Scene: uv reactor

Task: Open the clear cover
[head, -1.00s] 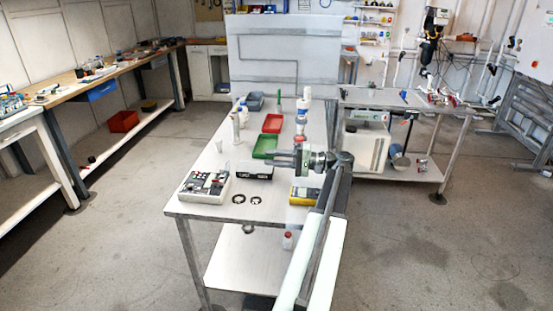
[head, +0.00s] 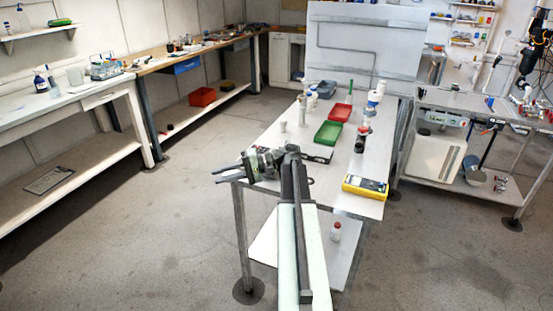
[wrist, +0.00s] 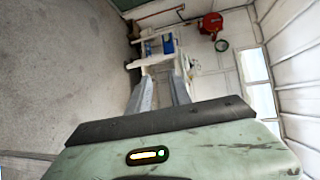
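I cannot make out a clear cover for certain in either view. A small grey apparatus (head: 104,68) stands on the white bench at the left, too small to tell whether it has a clear cover. My gripper (head: 216,174) points left in the head view, by the near left corner of the middle table, far from that bench. Its two fingers are apart with nothing between them. They also show apart and empty in the wrist view (wrist: 161,80). My arm hides part of the middle table's near end.
The middle table (head: 285,150) carries a green tray (head: 328,133), a red tray (head: 340,112), a yellow meter (head: 365,187) and bottles. The white bench (head: 60,108) at the left holds a blue bottle (head: 41,84) and a beaker (head: 75,76). Open floor (head: 190,200) lies between them.

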